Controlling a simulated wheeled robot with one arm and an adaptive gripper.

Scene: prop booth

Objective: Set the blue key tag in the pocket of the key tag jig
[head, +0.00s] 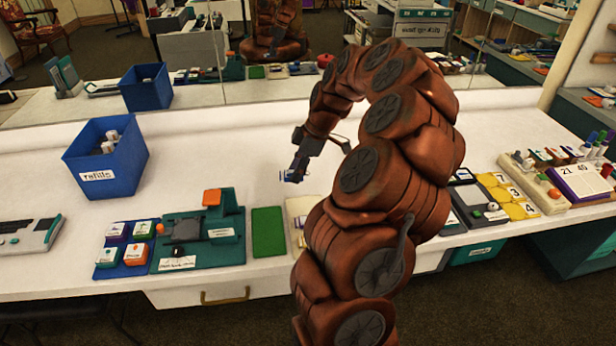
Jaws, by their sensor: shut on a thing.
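My gripper (298,168) is above the white counter, right of the blue bin and behind the green mat. It is shut on a small blue and white thing (290,177), seemingly the blue key tag, whose shape is mostly hidden by the fingers. A teal board (235,252), apparently the key tag jig, lies left of the gripper and nearer the front edge. It has a raised block with an orange knob (212,197), a dark plate (187,230) and white labels. I cannot make out its pocket clearly.
A blue tray (117,234) with several tags adjoins the board on the left. A blue refill bin (104,178) stands behind them. A green mat (268,232) lies right of the board. The counter (215,150) is clear behind the board. A mirror backs the counter.

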